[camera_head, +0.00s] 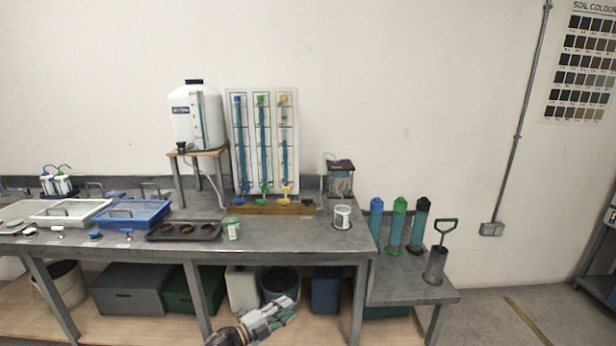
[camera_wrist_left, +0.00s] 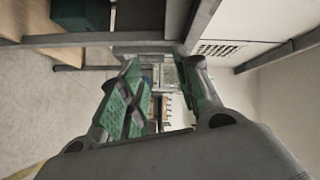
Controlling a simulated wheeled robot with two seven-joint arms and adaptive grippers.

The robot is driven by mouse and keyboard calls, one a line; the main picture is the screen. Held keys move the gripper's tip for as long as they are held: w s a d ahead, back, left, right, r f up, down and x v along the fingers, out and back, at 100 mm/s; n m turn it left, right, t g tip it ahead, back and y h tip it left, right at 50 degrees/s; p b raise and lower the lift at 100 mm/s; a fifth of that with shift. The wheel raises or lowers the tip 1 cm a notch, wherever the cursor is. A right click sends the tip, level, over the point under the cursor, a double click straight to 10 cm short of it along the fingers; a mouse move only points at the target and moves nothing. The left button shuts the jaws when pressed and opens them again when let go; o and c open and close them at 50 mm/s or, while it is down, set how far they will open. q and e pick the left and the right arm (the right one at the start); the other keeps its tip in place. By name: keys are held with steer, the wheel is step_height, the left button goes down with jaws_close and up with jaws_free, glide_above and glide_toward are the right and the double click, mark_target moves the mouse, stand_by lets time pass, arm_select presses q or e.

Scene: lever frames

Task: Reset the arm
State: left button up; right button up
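My left gripper (camera_head: 284,310) is low at the bottom middle of the head view, in front of the bench. Its green-padded fingers point up and to the right. In the left wrist view the two fingers of this gripper (camera_wrist_left: 163,82) stand apart with nothing between them. Bench parts and small bright things show far off through the gap. It touches nothing that I can see. My right gripper is not in view.
The grey workbench (camera_head: 290,238) carries trays, a dark pot tray (camera_head: 184,231), a white tank (camera_head: 197,118) and a tube panel (camera_head: 242,150). Crates and buckets stand on its lower shelf.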

arm_select(q)
steer(key=s+a+f+n+y, duration=0.4)
steer(key=s+a+f+n, duration=0.15)
steer(key=f, duration=0.55)
steer(key=s+a+f+n+g+y, duration=0.1)
steer(key=s+a+f+n+y, duration=0.25)
steer(key=s+a+f, duration=0.5)
steer(key=s+a+f+n+y, duration=0.3)
steer(key=s+f+n, duration=0.15)
steer(key=f, duration=0.75)
steer(key=s+a+f+n+g+y, duration=0.1)
steer(key=s+f, duration=0.4)
steer(key=s, duration=0.9)
steer(key=s+a+f+n+g+y+p, duration=0.1)
steer(key=s+a+f+n+g, duration=0.3)
steer(key=s, duration=0.9)
steer(key=s+a+f+n+g+y, duration=0.2)
steer(key=s+f, duration=0.6)
steer(key=s, duration=0.6)
steer(key=shift+s+a+f+n+g, duration=0.2)
steer(key=shift+s+a+n+g, duration=0.15)
steer(key=shift+n+g, duration=0.55)
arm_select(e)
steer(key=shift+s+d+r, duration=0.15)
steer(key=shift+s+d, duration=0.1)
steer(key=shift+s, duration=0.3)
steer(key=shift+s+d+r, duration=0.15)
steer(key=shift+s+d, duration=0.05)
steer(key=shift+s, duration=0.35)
